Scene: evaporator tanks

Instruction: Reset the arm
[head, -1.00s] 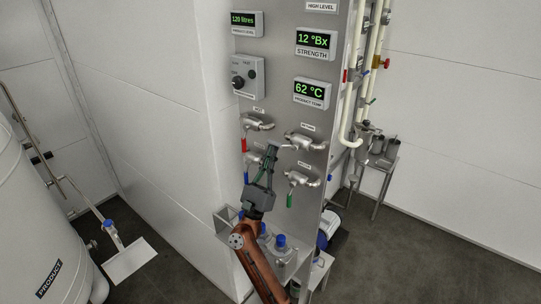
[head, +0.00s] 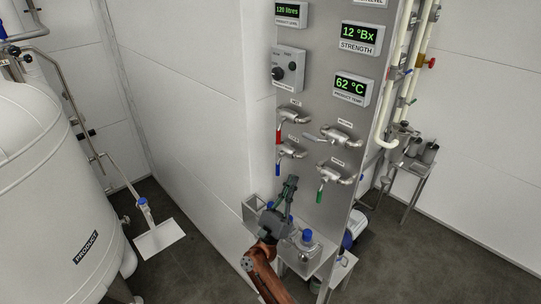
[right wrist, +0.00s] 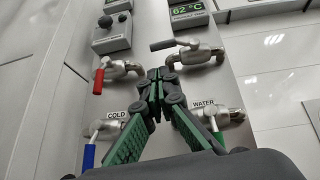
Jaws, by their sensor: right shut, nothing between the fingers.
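My right gripper (head: 292,181) is shut and empty. It is in front of the steel panel (head: 345,215), below the valve with the blue handle (head: 278,169) and left of the valve with the green handle (head: 320,196). The valve with the red handle (head: 279,137) is above. The upper right valve (head: 338,136) has a grey handle pointing left. In the right wrist view, the closed fingers (right wrist: 160,76) rise between the COLD valve (right wrist: 119,128) and the WATER valve (right wrist: 222,118), apart from the handles. My left gripper is out of view.
A ledge (head: 318,262) with a blue-capped flask (head: 307,240) is close beside my right gripper. The displays (head: 361,38) and a knob box (head: 288,68) are higher on the panel. A white PRODUCT tank (head: 60,170) stands at the left. Open floor (head: 195,265) lies between.

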